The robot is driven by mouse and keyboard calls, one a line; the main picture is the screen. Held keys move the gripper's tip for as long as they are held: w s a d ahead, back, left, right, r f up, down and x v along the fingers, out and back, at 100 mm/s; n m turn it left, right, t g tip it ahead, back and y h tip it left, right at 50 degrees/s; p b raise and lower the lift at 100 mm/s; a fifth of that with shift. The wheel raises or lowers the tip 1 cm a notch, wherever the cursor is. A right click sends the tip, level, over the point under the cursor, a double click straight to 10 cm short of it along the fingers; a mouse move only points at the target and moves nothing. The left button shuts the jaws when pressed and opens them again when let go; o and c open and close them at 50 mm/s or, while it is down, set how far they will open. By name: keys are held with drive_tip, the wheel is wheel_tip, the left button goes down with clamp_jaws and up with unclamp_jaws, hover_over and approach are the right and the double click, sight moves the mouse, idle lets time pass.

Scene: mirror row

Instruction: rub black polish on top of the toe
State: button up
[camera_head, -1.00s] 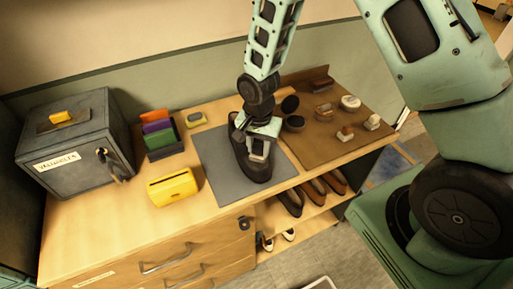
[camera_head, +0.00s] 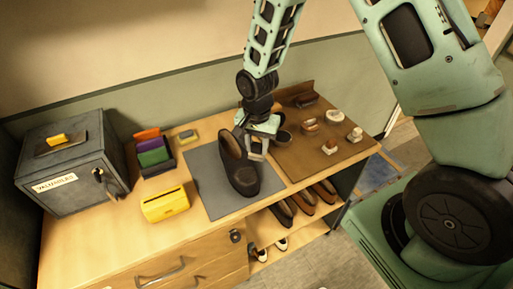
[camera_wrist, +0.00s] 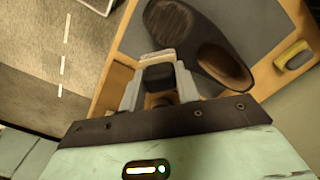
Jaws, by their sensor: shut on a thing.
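The dark shoe (camera_head: 238,168) stands on the grey mat (camera_head: 210,185), its toe towards the front edge of the bench. In the wrist view its dark, streaky toe (camera_wrist: 172,28) and brown opening (camera_wrist: 225,66) show beyond the fingers. My gripper (camera_head: 257,150) is just right of the shoe, over the border of the grey mat and the brown board. It is shut on a small dark block with a pale edge, the applicator (camera_wrist: 158,76). Its underside is hidden. A round dark polish tin (camera_head: 284,138) is behind my gripper, partly covered.
The brown board (camera_head: 305,165) holds several brushes (camera_head: 310,125) and a round white-topped pot (camera_head: 333,115). A yellow box (camera_head: 165,203), a coloured rack (camera_head: 153,157), a sponge (camera_head: 188,136) and a grey safe (camera_head: 65,165) stand left. Shoes (camera_head: 300,200) fill the shelf below.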

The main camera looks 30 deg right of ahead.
wheel_tip(320, 180, up, 2)
drive_tip(key=shift+p, duration=0.45)
